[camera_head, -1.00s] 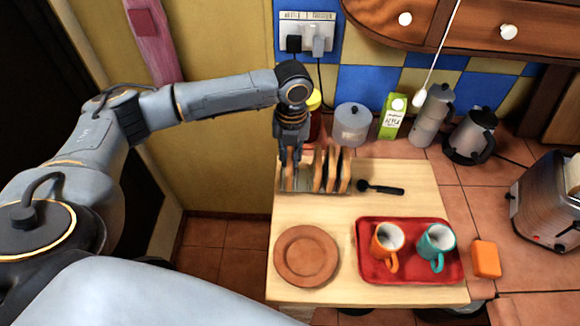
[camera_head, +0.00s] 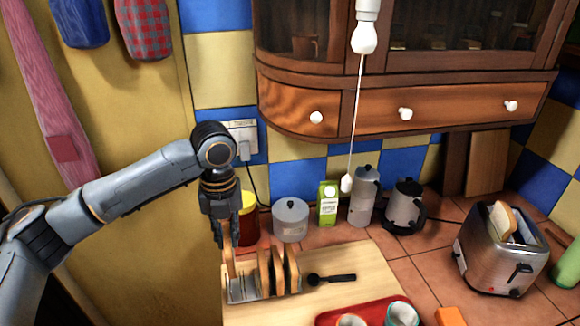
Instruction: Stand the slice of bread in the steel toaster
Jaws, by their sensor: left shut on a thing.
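The steel toaster (camera_head: 490,262) stands on the tiled counter at the right, with a slice of bread (camera_head: 503,221) sticking up from its top. My left gripper (camera_head: 226,238) points down over the left end of a toast rack (camera_head: 243,293). It is shut on a slice of bread (camera_head: 228,263), which is upright; I cannot tell whether its lower edge is clear of the rack. Several other slices (camera_head: 278,270) stand in the rack, to the right of the held one. My right gripper is not in view.
The rack stands on a wooden board (camera_head: 350,265) beside a black-handled utensil (camera_head: 332,279). A red tray (camera_head: 372,311) with mugs is in front. A grey canister (camera_head: 290,220), juice carton (camera_head: 327,204), moka pot (camera_head: 364,197) and kettle (camera_head: 404,207) line the back. A lamp cord hangs above.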

